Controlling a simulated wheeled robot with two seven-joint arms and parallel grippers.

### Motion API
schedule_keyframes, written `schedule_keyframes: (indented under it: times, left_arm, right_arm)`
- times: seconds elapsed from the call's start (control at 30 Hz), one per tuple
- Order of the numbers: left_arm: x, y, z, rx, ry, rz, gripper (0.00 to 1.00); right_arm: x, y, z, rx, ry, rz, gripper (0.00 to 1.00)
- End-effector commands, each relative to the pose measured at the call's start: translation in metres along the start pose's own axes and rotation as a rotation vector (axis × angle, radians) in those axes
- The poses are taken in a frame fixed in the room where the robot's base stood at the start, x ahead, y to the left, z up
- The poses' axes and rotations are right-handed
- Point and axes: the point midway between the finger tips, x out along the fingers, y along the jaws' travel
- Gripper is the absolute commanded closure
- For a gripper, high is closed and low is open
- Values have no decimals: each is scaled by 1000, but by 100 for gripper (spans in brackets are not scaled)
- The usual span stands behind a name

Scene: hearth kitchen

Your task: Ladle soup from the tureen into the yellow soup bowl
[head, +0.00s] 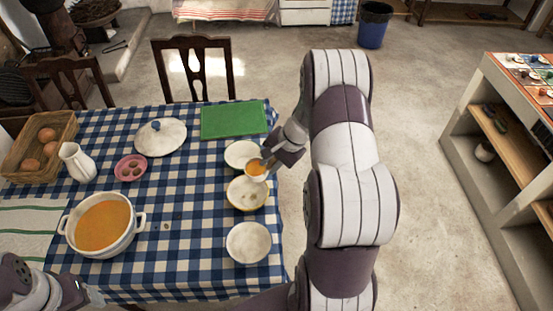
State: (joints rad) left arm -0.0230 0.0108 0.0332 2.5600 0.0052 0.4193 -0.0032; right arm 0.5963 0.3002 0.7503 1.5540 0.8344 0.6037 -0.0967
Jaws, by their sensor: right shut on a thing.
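The tureen (141,222), a white two-handled pot full of orange soup, stands at the table's front left. My right gripper (272,160) is shut on the ladle (251,178). The ladle's cup holds orange soup and hangs above the far edge of the yellow soup bowl (233,204). This bowl is the middle one of a column of three and has a yellowish rim. A few small spots show inside it.
White bowls stand behind (238,150) and in front (248,243) of the yellow one. A white lid (160,137), pink dish (130,160), green board (233,120), white jug (76,162) and egg basket (62,129) occupy the table.

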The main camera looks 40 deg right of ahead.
Motion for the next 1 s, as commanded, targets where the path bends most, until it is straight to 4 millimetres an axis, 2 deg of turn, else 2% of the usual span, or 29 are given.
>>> schedule_keyframes:
  times: [0.03,0.2,0.5,1.0]
  left_arm:
    - [9,0,1,0,0,0,35]
    - [25,0,3,0,0,0,35]
    - [44,0,5,0,0,0,35]
    - [85,0,10,0,0,0,35]
  right_arm:
    - [6,2,4,-15,25,4,100]
    - [17,4,18,-60,135,22,100]
    - [34,7,44,-140,327,54,100]
    - [77,20,72,-262,624,104,100]
